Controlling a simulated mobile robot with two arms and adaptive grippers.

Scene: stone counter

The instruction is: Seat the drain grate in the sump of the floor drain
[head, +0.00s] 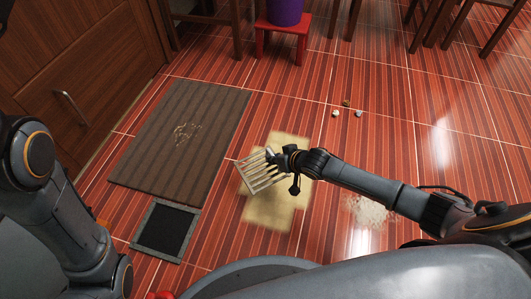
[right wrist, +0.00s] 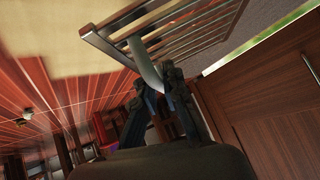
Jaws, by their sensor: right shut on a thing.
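The drain grate (head: 260,172) is a silvery metal frame with parallel bars. My right gripper (head: 279,160) is shut on one edge of it and holds it tilted, apparently above the floor. In the right wrist view the grate (right wrist: 180,28) extends beyond the fingers of the right gripper (right wrist: 152,88). The floor drain's sump (head: 163,232) is a dark square opening with a grey frame, to the left of and nearer than the grate. The grate and sump are clearly apart. My left arm shows at the left edge, but its gripper is out of the picture.
A brown mat (head: 182,135) lies just beyond the sump. A yellowish patch (head: 271,211) covers the floor under the grate. A pale spill (head: 367,211) and several small bits (head: 346,103) lie to the right. A red stool (head: 283,40) bears a purple bucket (head: 285,11).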

